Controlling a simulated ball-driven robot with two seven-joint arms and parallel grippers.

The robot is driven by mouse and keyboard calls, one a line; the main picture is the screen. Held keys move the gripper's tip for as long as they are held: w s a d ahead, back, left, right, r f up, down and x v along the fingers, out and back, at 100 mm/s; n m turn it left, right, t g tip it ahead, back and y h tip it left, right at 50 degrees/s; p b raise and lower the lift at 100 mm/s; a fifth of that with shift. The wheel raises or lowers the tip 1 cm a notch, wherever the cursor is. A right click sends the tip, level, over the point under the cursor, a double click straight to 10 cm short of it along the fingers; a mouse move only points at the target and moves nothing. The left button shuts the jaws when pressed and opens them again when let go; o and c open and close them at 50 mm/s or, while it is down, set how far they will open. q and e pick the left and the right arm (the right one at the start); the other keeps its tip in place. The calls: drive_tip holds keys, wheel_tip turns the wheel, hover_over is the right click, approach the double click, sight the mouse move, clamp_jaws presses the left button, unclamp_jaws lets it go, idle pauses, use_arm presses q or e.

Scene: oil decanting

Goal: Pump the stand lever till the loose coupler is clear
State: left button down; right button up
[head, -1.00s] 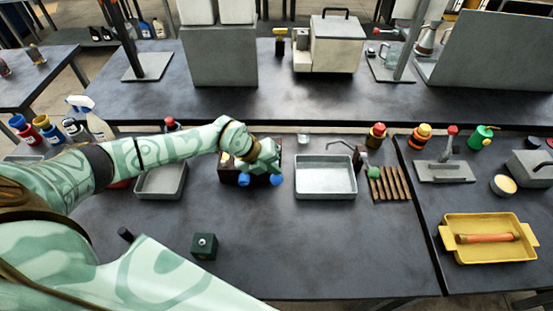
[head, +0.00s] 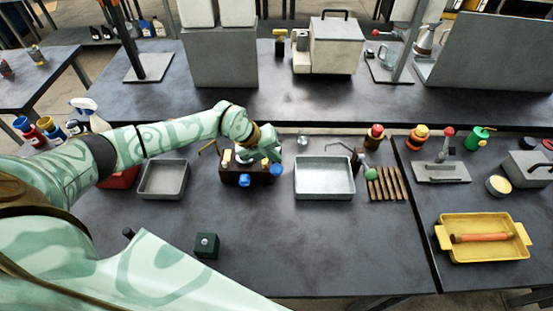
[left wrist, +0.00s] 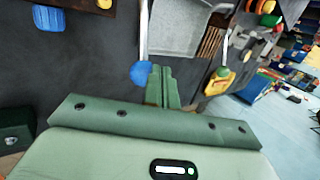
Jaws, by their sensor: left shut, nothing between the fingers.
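A dark brown stand (head: 235,178) sits on the near table. A blue coupler-like piece (head: 244,181) hangs on its front and also shows in the left wrist view (left wrist: 48,18). A blue ball (head: 277,169) is at the stand's right; in the left wrist view the ball (left wrist: 141,73) is on the end of a pale rod (left wrist: 144,28). My left gripper (head: 272,157) is shut and empty over the stand's right part. In the left wrist view its fingertips (left wrist: 160,70) are right beside the ball; I cannot tell whether they touch. The arm hides part of the stand.
Grey trays lie left (head: 163,180) and right (head: 325,178) of the stand. A green-ball lever (head: 372,172) and wooden slats (head: 388,184) are farther right. A dark green block (head: 206,245) stands in front; the table's front middle is clear.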

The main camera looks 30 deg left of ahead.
use_arm(q)
drive_tip(key=shift+w+a+r+p, duration=0.1)
drive_tip(key=shift+w+r+p, duration=0.1)
drive_tip(key=shift+r, duration=0.25)
drive_tip(key=shift+w+a+r+p, duration=0.1)
drive_tip(key=shift+w+r+p, duration=0.1)
drive_tip(key=shift+r, duration=0.25)
drive_tip(key=r, duration=0.1)
drive_tip(key=w+r+p, duration=0.1)
drive_tip(key=r, duration=0.1)
drive_tip(key=w+r+p, duration=0.1)
drive_tip(key=shift+a+r, duration=0.2)
drive_tip(key=shift+a, duration=0.2)
drive_tip(key=shift+s, duration=0.1)
idle(0.4)
